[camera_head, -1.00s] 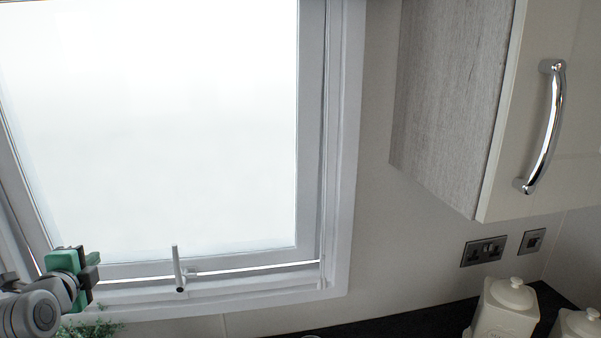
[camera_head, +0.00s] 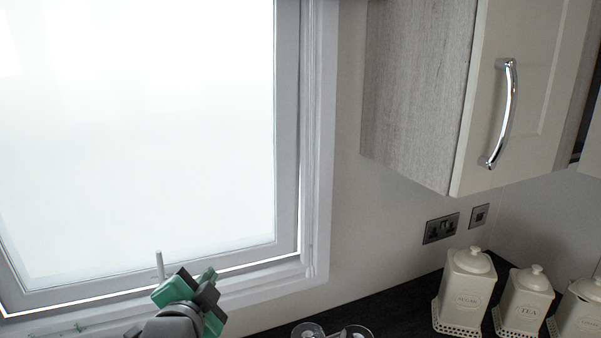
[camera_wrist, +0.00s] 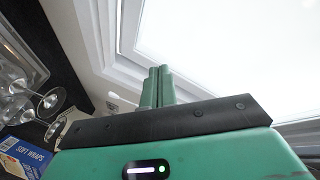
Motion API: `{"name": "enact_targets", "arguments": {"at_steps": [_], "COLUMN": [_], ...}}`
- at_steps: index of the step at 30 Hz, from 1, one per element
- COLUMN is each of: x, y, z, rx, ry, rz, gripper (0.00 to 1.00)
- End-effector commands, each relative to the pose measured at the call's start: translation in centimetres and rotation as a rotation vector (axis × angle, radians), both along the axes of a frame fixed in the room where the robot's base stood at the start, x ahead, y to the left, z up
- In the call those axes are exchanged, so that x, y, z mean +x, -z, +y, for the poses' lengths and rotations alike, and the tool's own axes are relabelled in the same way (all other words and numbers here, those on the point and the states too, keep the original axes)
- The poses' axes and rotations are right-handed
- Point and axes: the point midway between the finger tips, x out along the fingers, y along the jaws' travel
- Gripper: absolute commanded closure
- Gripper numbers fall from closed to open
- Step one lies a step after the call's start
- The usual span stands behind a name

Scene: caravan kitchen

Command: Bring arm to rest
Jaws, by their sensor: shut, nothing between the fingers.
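My gripper (camera_head: 207,278) shows at the bottom of the head view, in front of the lower part of the window frame. It is green and black, on a grey wrist. In the wrist view its two green fingers (camera_wrist: 158,86) stand side by side, shut and empty. They point toward the window frame and touch nothing that I can see. The rest of my arm is mostly out of the head view.
The window (camera_head: 140,130) has a handle (camera_head: 160,264) beside my gripper. Canisters (camera_head: 466,290) stand on the dark worktop (camera_head: 390,312) under a wall cupboard (camera_head: 520,95). Wine glasses (camera_wrist: 50,100) and a soft wraps packet (camera_wrist: 20,155) are at the left of the wrist view.

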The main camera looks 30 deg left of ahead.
Motion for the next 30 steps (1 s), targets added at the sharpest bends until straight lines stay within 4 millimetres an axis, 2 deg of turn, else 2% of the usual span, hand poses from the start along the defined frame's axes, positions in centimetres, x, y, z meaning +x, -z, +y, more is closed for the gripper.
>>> {"name": "enact_targets", "arguments": {"at_steps": [1,2,3,5,6,9,12,17,19,23,29,30], "x": [1.7,2.4,3.1,3.8,4.0,3.6,2.5,-0.3,-1.4,-4.3,-11.2,-10.7], "y": [0.0,-0.1,-0.3,-0.5,-0.6,-1.0,-1.4,-2.0,-2.5,-6.4,-11.0,-15.1], "z": [-4.7,-7.3,-10.8,-16.0,-19.2,-26.4,-32.5,-40.5,-40.6,-40.5,-40.3,-40.3], "rx": [-0.063,-0.109,-0.172,-0.269,-0.334,-0.488,-0.632,-0.85,-0.852,-0.803,-0.716,-0.718], "ry": [0.049,0.072,0.105,0.151,0.181,0.247,0.304,0.383,0.428,0.531,0.679,0.67], "rz": [-0.043,-0.071,-0.107,-0.156,-0.185,-0.24,-0.282,-0.318,-0.43,-0.653,-0.978,-0.96], "gripper": [1.0,1.0,1.0,1.0,1.0,1.0,1.0,1.0,1.0,1.0,1.0,1.0]}}
